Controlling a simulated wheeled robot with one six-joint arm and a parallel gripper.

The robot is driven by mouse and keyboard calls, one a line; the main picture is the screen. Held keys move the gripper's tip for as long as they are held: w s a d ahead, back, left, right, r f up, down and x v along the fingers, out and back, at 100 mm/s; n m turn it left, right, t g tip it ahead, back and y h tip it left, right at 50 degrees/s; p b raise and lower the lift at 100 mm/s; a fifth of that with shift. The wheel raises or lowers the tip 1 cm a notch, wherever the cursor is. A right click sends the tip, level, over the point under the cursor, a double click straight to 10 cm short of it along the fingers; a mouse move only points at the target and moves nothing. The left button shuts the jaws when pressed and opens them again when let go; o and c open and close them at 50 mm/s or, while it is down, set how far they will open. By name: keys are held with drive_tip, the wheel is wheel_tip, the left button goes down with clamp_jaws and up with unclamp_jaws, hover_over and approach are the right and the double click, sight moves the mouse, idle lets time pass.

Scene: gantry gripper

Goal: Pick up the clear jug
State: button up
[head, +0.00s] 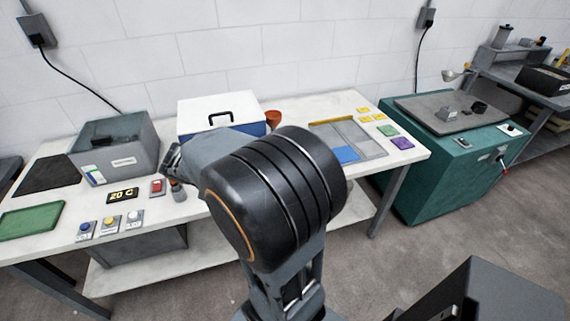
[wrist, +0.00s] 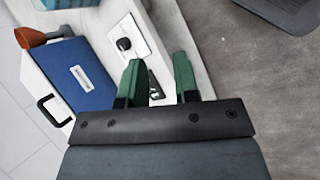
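I cannot make out a clear jug in either view; my arm hides part of the white table in the head view. My gripper (wrist: 157,72) shows in the wrist view with its two green fingers apart and nothing held between them. It is above the table's edge, beside a white panel with a black knob (wrist: 124,44). A small dark thing shows between the fingers, too hidden to name. In the head view my gripper is mostly behind my wrist.
A blue box with a white lid (head: 212,112) stands at the back of the table, an orange-brown vessel (head: 273,118) beside it. A grey bin (head: 118,147) is at left. A grey tray (head: 352,140) lies at right. A teal cabinet (head: 450,170) stands beyond.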

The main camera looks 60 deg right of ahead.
drive_tip(key=shift+s+d+f+n+g+h, duration=0.55)
drive_tip(key=shift+d+f+n+h, duration=0.95)
drive_tip(key=shift+d, duration=3.05)
drive_tip(key=shift+s+d+f+n+g+h, duration=0.65)
drive_tip(key=shift+d+f, duration=1.6)
drive_tip(key=shift+d, duration=2.3)
drive_tip(key=shift+s+d+f+n+g+h, duration=0.2)
drive_tip(key=shift+d+f+n+g+h, duration=1.05)
drive_tip(key=shift+d, duration=3.3)
drive_tip(key=shift+f+n+t+y, duration=0.3)
drive_tip(key=shift+f+t+y, duration=0.2)
drive_tip(key=shift+f+t, duration=0.1)
clamp_jaws()
